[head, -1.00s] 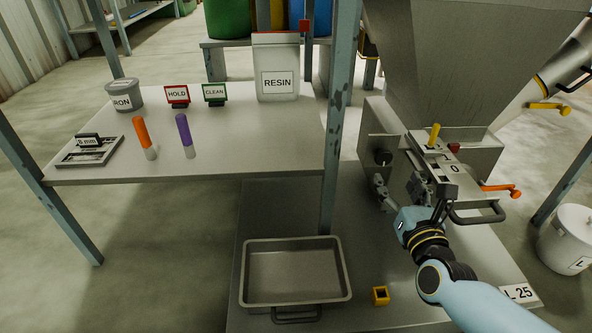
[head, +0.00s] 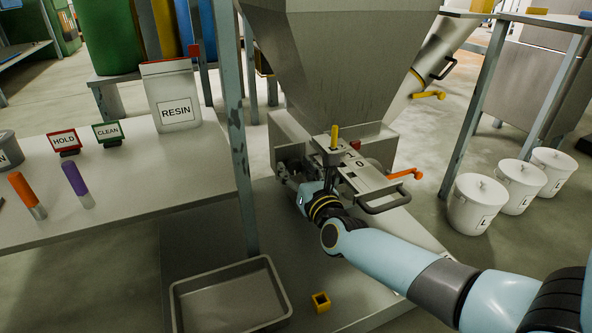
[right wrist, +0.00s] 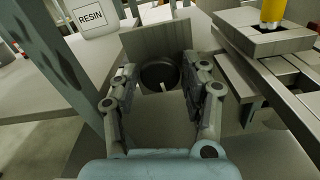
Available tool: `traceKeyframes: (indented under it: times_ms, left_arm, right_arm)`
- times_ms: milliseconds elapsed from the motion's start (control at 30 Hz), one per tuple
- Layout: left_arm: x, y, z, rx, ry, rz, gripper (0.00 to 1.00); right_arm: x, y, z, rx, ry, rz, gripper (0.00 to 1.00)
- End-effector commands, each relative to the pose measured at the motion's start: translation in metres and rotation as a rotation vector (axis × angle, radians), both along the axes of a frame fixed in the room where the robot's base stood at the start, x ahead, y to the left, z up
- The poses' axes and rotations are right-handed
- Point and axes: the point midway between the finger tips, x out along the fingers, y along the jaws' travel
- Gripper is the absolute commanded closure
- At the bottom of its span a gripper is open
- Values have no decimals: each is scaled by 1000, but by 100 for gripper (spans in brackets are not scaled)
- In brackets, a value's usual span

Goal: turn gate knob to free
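The gate knob (right wrist: 160,74) is a dark round knob with a pale pointer mark, on the grey gate housing under the hopper. In the right wrist view it sits between the two fingers of my right gripper (right wrist: 159,82), toward their tips. The fingers are spread, with a visible gap on both sides of the knob. In the head view the right gripper (head: 289,176) is at the left side of the gate, and its fingers largely hide the knob. My left gripper is not in view.
A yellow-topped pin (head: 334,138), an orange handle (head: 405,174) and a dark loop handle (head: 387,203) sit close to the right of my gripper. A frame post (head: 238,130) stands to the left. A tray (head: 228,296) and yellow block (head: 320,302) lie below.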

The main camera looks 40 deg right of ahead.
Motion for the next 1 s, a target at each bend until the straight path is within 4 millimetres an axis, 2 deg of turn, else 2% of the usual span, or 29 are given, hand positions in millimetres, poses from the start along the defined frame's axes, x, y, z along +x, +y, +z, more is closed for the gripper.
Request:
traceKeyframes:
  times_ms: [33, 267, 667, 1000]
  left_arm:
    - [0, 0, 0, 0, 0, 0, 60]
    - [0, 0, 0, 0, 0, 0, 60]
    - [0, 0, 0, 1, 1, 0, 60]
    - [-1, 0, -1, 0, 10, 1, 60]
  right_arm:
    - [0, 0, 0, 0, 0, 0, 63]
    - [0, 0, 0, 0, 0, 0, 93]
    - [0, 0, 0, -75, 18, 0, 93]
    - [0, 1, 0, -334, 81, 0, 93]
